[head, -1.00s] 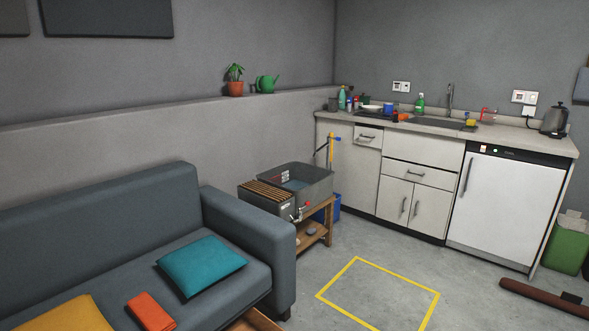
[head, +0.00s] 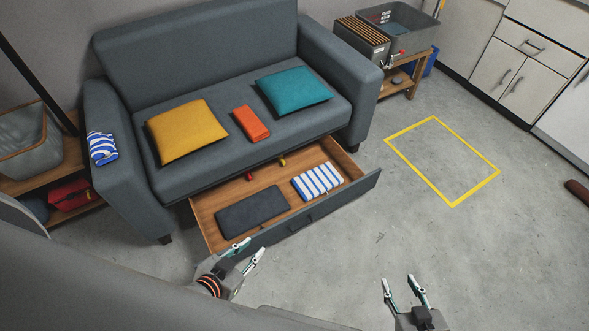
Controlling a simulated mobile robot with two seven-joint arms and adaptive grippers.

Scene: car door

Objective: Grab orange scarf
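The orange scarf (head: 251,123) lies folded on the seat of the grey sofa (head: 200,55), between a yellow cushion (head: 187,131) and a teal cushion (head: 294,91). My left gripper (head: 245,251) is low in the head view, in front of the open drawer's front panel. Its fingers are apart and nothing shows between them. My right gripper (head: 402,284) is at the bottom right over the floor, fingers apart and empty. Both grippers are well short of the scarf.
An open drawer (head: 357,186) juts from under the sofa, holding a dark folded cloth (head: 252,209) and a striped cloth (head: 317,181). A blue-and-white striped cloth (head: 102,148) hangs on the sofa's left arm.

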